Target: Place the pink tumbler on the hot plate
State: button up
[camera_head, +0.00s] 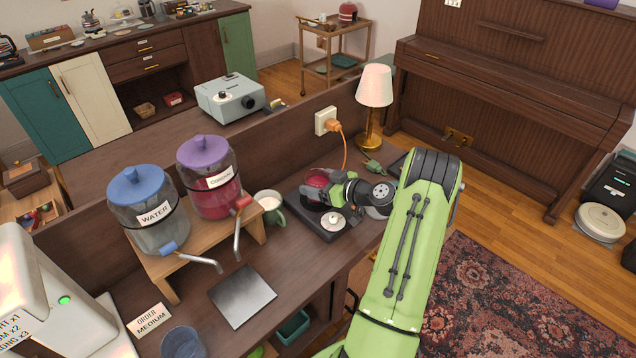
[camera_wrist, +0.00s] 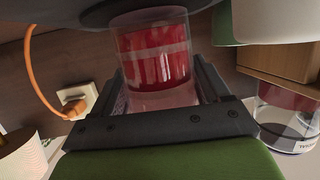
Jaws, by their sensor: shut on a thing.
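The pink tumbler (camera_wrist: 153,60) is a clear cup with red-pink contents. In the wrist view it sits between the two jaws of my gripper (camera_wrist: 165,95), which is shut on it. In the head view the tumbler (camera_head: 318,178) shows beside my gripper (camera_head: 322,188), over a black slab-like unit with a pale round knob, which looks like the hot plate (camera_head: 306,222). A dark round surface, seemingly its disc (camera_wrist: 90,10), lies at the tumbler's base in the wrist view. I cannot tell whether the two touch. My gripper hides part of the unit.
Water (camera_head: 150,215) and cordial (camera_head: 210,180) dispensers stand on a wooden stand. A grey square plate (camera_head: 242,296) lies in front. A gold lamp (camera_head: 372,100) and an orange plug (camera_head: 332,126) with its cord are behind.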

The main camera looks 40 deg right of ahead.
jog(key=o, duration=1.3)
jog(key=shift+o, duration=0.2)
jog(key=shift+r, duration=0.1)
jog(key=v, duration=1.1)
jog(key=shift+s+d+r, duration=0.1)
jog(key=shift+s+r, duration=0.1)
jog(key=shift+s, duration=0.15)
jog(key=w+a+r+n+g, duration=0.1)
jog(key=a+r+g, duration=0.35)
jog(key=a, duration=0.75)
jog(key=w+a+r+n+g, duration=0.1)
jog(key=a+r+g, duration=0.35)
jog(key=a, duration=0.85)
jog(key=s+a+r+m+h, duration=0.1)
jog(key=s+a+r+m, duration=0.1)
jog(key=s, duration=0.6)
jog(key=s+a+r+m+h, duration=0.1)
jog(key=s+a+r+m, duration=0.1)
jog(key=s+a, duration=0.3)
jog(key=s+r, duration=0.1)
jog(key=s, duration=0.3)
jog(key=shift+a+r+h, duration=0.2)
jog(key=shift+h, duration=0.2)
